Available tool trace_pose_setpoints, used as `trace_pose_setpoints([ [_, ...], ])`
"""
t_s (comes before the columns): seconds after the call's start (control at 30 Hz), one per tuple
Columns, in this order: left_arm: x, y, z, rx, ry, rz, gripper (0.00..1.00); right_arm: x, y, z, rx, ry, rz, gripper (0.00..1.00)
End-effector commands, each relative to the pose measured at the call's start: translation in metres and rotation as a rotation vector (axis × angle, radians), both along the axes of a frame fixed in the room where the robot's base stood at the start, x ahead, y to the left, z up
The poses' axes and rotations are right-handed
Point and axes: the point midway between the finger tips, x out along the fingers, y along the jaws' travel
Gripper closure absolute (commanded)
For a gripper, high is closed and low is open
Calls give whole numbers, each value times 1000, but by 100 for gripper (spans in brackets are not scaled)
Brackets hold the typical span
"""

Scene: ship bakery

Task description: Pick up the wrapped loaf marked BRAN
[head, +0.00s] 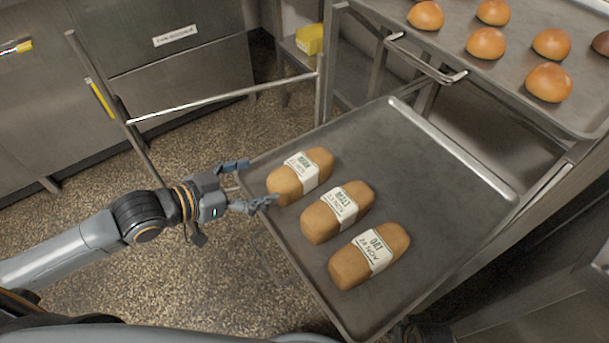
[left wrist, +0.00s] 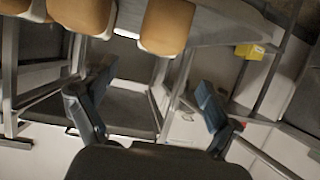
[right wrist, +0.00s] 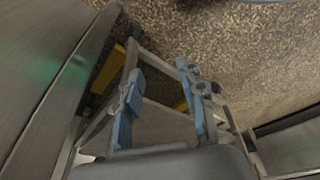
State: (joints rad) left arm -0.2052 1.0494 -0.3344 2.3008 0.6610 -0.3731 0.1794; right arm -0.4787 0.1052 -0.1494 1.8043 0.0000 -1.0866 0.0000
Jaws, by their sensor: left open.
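The wrapped loaf whose small label appears to read BRAN (head: 286,186) lies on the metal tray (head: 425,170), the farthest back of three loaves in a row. In the left wrist view it seems to be the right-hand loaf (left wrist: 167,25) at the top. The MALT loaf (head: 320,223) is in the middle and the OAT loaf (head: 350,268) is nearest. My left gripper (head: 258,184) is open and empty at the tray's left edge, its fingers pointing toward the BRAN loaf. My right gripper (right wrist: 160,112) is open and empty, away from the loaves.
An upper tray (head: 505,75) with several round buns stands at the back right. A metal rail (head: 225,102) runs left of the rack. A yellow box (head: 309,39) sits on a shelf behind. The right part of the loaf tray is clear.

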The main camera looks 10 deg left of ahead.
Motion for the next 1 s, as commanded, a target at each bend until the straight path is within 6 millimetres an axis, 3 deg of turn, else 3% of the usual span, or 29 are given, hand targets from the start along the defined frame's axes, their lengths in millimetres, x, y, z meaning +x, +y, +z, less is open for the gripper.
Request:
trace_pose_setpoints([
  [0.3,39,-34,-21,-5,-4,0,11,8,0,31,1,-20,-3,60],
  [0.57,51,-46,-29,-2,-2,-2,11,8,0,42,1,-24,-4,60],
  [0.8,73,-68,-45,-2,-3,-1,11,10,0,72,2,-42,-6,60],
  [1.0,82,-76,-49,0,-1,-1,11,9,-1,84,2,-46,-8,60],
])
